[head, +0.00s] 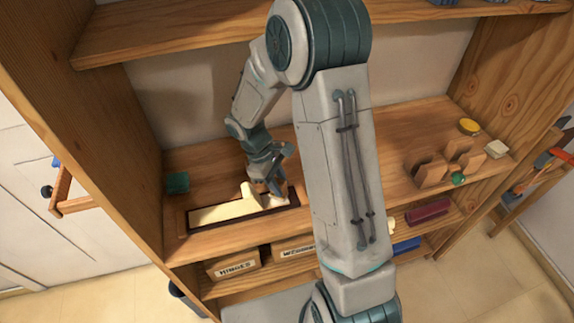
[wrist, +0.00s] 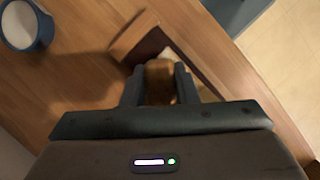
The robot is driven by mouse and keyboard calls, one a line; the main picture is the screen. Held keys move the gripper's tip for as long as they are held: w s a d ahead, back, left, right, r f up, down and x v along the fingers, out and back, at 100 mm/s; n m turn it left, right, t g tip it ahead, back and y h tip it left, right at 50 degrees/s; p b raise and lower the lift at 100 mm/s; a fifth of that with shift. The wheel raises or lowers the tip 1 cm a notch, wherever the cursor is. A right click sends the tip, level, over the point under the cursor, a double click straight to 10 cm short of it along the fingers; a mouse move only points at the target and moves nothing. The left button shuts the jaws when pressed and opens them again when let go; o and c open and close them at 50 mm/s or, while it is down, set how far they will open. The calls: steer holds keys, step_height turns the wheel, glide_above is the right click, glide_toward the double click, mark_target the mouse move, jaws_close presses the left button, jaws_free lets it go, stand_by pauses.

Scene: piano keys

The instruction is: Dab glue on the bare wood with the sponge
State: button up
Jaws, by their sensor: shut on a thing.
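My gripper (head: 274,186) is low over the right end of a dark red tray (head: 188,222) on the middle shelf. In the wrist view my gripper (wrist: 160,92) is shut on a brown block, seemingly the sponge (wrist: 160,75). A long cream piano key (head: 225,212) lies in the tray, left of and below the fingers. A pale part of it shows beside the fingers in the wrist view. I cannot tell whether the sponge touches it; the bare wood is not clear. A blue pot with white contents, likely glue (wrist: 22,28), stands apart at top left.
A teal block (head: 177,183) lies behind the tray's left. A wooden rack (head: 445,166), a yellow round thing (head: 469,127) and a cream block (head: 496,149) stand at the shelf's right. Labelled boxes (head: 233,266) sit below. The upper shelf (head: 180,38) overhangs.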

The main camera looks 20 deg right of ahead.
mark_target(286, 181)
steer(key=shift+a, duration=0.9)
steer(key=shift+d, duration=1.8)
step_height(286, 181, up, 8)
steer(key=p, duration=0.5)
steer(key=shift+p, duration=0.35)
steer(key=shift+s+f+b, duration=0.1)
steer(key=shift+f+b, duration=0.2)
steer(key=shift+b, duration=0.75)
steer(key=s+b, duration=0.1)
steer(key=b, duration=0.2)
steer(key=shift+s, duration=0.25)
